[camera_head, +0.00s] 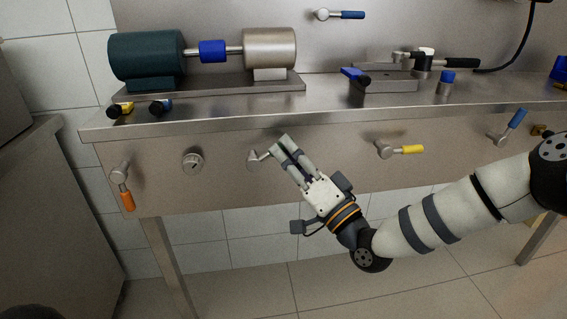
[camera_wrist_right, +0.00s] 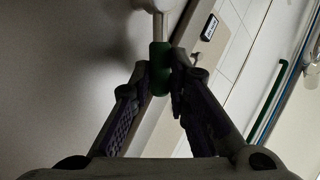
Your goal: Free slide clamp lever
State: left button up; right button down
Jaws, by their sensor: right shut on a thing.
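My right gripper (camera_head: 281,147) is at the front panel of the steel bench, at a lever (camera_head: 253,159) whose metal pivot sticks out of the panel. In the right wrist view, my right gripper (camera_wrist_right: 160,78) has its two fingers closed on the lever's green handle (camera_wrist_right: 159,58), one finger on each side. The handle's metal rod runs up to a pale round hub. In the head view the fingers hide the green handle. My left gripper is not in view.
Other levers on the panel have orange (camera_head: 127,200), yellow (camera_head: 411,149) and blue (camera_head: 517,118) handles. On the bench stand a motor (camera_head: 147,55) with a coupled drum (camera_head: 269,48) and a black-handled clamp (camera_head: 461,63).

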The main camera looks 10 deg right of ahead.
pick_arm(q)
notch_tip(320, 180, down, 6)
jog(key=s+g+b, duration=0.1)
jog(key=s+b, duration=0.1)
jog(key=b, duration=0.4)
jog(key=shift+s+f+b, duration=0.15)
jog(key=shift+b, duration=0.25)
pick_arm(e)
jog(key=shift+d+f+m+t+h, duration=0.1)
jog(key=shift+f+m+t+h, duration=0.65)
jog(key=shift+m, duration=0.85)
jog(key=shift+f+m+t+h, duration=0.65)
jog(key=shift+m+h, duration=0.2)
jog(key=shift+m, duration=0.75)
jog(key=shift+d+f+m+t+h, duration=0.1)
jog(key=shift+f+m+t+h, duration=0.65)
jog(key=shift+m, duration=0.85)
jog(key=shift+r+h, duration=0.1)
jog(key=shift+h, duration=0.15)
jog(key=c, duration=1.5)
grip_release()
jog(key=shift+c, duration=0.2)
jog(key=v, duration=1.2)
